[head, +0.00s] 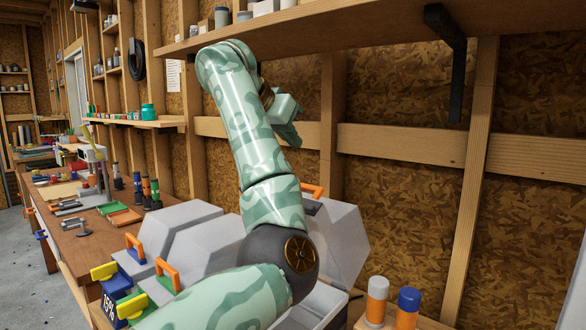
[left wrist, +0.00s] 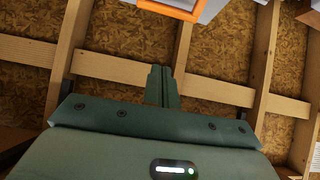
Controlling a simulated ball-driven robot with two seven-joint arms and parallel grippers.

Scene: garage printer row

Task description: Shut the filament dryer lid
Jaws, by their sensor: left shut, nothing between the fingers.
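A row of light grey filament dryers with orange handles stands on the bench in the head view. The two nearer the left, one dryer (head: 178,228) and another (head: 208,250), look closed. At the right, a raised lid (head: 340,240) with an orange handle (head: 313,190) leans back toward the wall above an open box (head: 322,300); my arm hides part of it. My left gripper (head: 292,134) is above that lid, apart from it, shut and empty. In the left wrist view its closed fingers (left wrist: 161,86) point at the wall, and an orange handle (left wrist: 168,9) shows at the top edge.
A shelf (head: 300,30) with a black bracket (head: 447,50) hangs above my arm. Two bottles, orange-and-white (head: 376,302) and blue-capped (head: 406,308), stand at right of the open dryer. The wall in front is bare studs and board.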

